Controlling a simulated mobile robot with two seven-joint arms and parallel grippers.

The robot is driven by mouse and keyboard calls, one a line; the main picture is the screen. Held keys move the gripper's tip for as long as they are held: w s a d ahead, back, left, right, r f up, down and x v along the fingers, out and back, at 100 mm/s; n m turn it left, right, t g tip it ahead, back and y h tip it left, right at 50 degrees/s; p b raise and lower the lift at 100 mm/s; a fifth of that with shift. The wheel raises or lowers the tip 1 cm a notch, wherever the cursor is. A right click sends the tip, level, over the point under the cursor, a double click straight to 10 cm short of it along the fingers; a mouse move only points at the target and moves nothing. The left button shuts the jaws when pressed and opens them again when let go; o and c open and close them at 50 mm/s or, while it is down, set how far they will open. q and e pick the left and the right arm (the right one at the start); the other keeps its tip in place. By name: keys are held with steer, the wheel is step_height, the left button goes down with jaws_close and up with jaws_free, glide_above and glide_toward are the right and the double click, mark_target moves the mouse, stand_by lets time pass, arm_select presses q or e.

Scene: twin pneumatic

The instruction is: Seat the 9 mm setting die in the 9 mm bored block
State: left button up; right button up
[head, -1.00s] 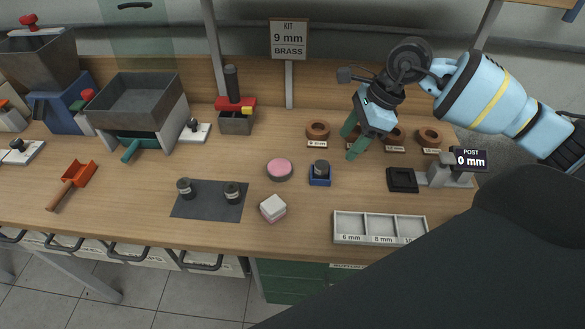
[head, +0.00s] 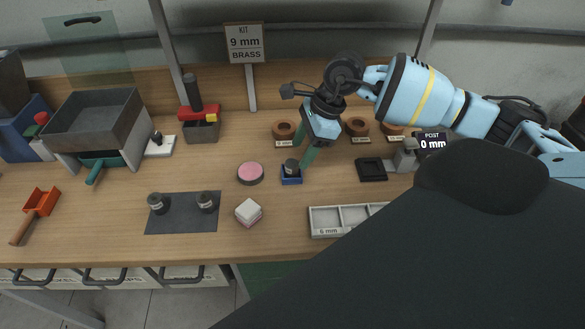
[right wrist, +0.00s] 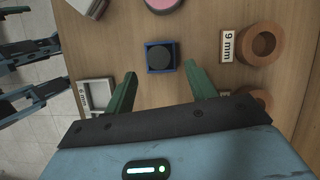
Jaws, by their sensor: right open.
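A dark cylinder, which looks like a die, stands upright in a small blue square holder (head: 291,180); the cylinder also shows in the right wrist view (right wrist: 161,57). I cannot read a size on it. The brown ring-shaped block (right wrist: 257,44) with the 9 mm label (right wrist: 228,44) is the leftmost ring in the head view (head: 284,130); its bore looks empty. My right gripper (head: 303,157) is open and empty, tilted down, its green fingers just short of the blue holder. In the wrist view its fingertips (right wrist: 160,75) flank the holder's near side without touching the cylinder. My left gripper is not in view.
More brown rings (head: 357,127) stand to the right. A pink-topped disc (head: 251,173), a white block stack (head: 248,211) and a dark mat (head: 182,222) with two dark cylinders lie left. A compartment tray (head: 325,220) is in front; a black square tray (head: 371,169) is right.

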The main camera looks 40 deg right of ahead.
mark_target(291, 163)
steer(key=x, duration=0.3)
steer(key=shift+w+a+f, duration=0.1)
steer(key=shift+a, duration=0.3)
steer(key=shift+f, duration=0.3)
jaws_close()
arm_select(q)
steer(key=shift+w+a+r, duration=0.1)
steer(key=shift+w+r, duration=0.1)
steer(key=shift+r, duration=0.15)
arm_select(e)
steer(key=shift+r, duration=0.15)
steer(key=shift+r, duration=0.4)
steer(key=shift+s+a+r, duration=0.1)
steer(key=shift+s+r, duration=0.1)
steer(key=shift+r, duration=0.4)
steer(key=shift+s+r, duration=0.2)
steer(key=shift+r, duration=0.45)
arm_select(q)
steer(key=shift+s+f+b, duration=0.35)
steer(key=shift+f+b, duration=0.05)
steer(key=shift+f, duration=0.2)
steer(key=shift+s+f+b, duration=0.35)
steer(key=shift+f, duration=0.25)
arm_select(e)
steer(key=s+a+r, duration=0.1)
steer(key=s+a, duration=0.1)
steer(key=s, duration=1.3)
steer(key=shift+a+r, duration=0.25)
steer(key=shift+a, duration=0.05)
